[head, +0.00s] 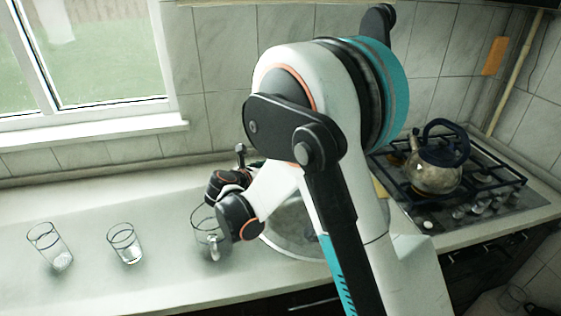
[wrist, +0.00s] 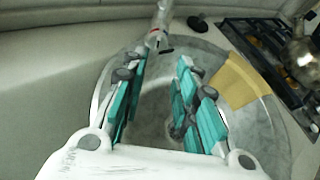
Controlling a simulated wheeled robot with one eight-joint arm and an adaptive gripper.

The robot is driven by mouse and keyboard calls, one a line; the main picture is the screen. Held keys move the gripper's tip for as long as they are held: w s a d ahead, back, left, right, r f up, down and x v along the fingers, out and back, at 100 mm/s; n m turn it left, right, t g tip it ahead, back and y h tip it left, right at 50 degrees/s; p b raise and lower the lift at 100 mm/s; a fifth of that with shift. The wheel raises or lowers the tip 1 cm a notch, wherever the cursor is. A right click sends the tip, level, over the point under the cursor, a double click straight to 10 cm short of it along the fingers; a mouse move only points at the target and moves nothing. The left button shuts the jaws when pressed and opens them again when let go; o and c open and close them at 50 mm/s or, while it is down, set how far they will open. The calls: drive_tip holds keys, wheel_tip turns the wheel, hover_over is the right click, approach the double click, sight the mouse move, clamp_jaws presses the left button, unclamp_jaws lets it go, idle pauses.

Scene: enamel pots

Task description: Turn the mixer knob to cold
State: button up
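The mixer (wrist: 160,28) is a metal tap at the top of the wrist view, at the back edge of the sink. A small red mark and a dark tip show on it; I cannot make out which part is the knob or how it is set. My gripper (wrist: 161,68) has teal fingers spread apart with nothing between them. It is over the sink (wrist: 270,125), with the mixer beyond its fingertips and apart from them. In the head view my arm hides most of the sink and the gripper, and I cannot clearly make out the mixer.
Several clear glasses, one of them here (head: 125,244), stand on the counter (head: 95,205) left of the sink. A kettle (head: 436,165) sits on the gas stove (head: 480,190) at right. A tan board (wrist: 240,80) lies at the sink's right side. A window is at the back left.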

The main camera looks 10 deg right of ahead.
drive_tip(key=b+x, duration=0.3)
drive_tip(key=x, duration=1)
drive_tip(key=shift+w+d+b, duration=0.2)
drive_tip(key=shift+w+b, duration=0.15)
drive_tip(key=shift+b, duration=0.05)
drive_tip(key=shift+f, duration=0.15)
drive_tip(key=shift+c, duration=0.6)
clamp_jaws()
